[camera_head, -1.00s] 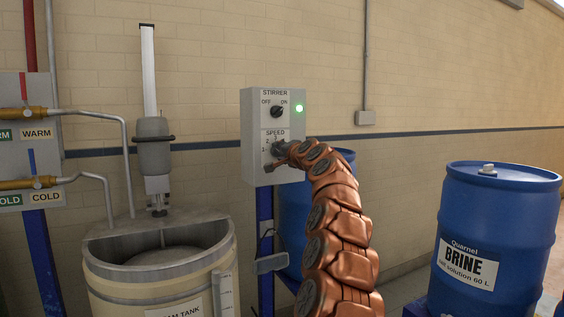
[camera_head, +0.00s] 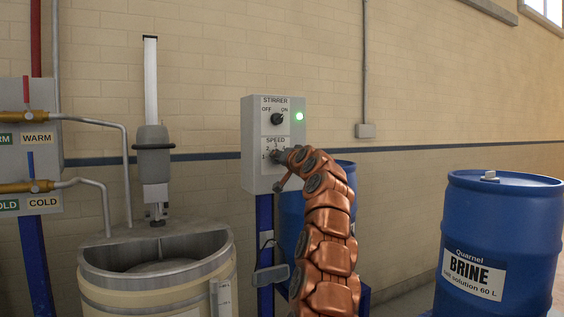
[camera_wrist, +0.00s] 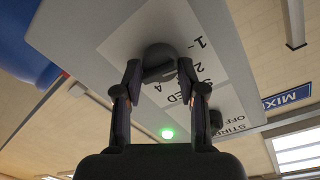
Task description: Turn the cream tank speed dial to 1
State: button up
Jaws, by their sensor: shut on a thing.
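The speed dial (camera_wrist: 160,58) is a dark round knob on the lower plate of the grey control box (camera_head: 249,150). The wrist view shows it between the two fingers of my gripper (camera_wrist: 160,70), which is shut on it. The numbers 1, 2 and 4 show beside it, but I cannot tell which one its pointer faces. In the head view my gripper (camera_head: 281,157) and copper arm cover most of the dial. The cream tank (camera_head: 150,295) stands left of the box, open at the top.
The stirrer switch (camera_head: 277,119) sits above the dial, with a lit green lamp (camera_head: 299,116) beside it. A blue brine drum (camera_head: 500,225) stands at the right. Warm and cold pipes (camera_head: 95,120) are at the left. Another blue drum (camera_head: 292,215) stands behind my arm.

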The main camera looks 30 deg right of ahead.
jog(key=shift+a+r, duration=0.1)
jog(key=shift+r, duration=0.05)
jog(key=o, duration=0.9)
jog(key=shift+o, duration=1.1)
jog(key=shift+s, duration=0.15)
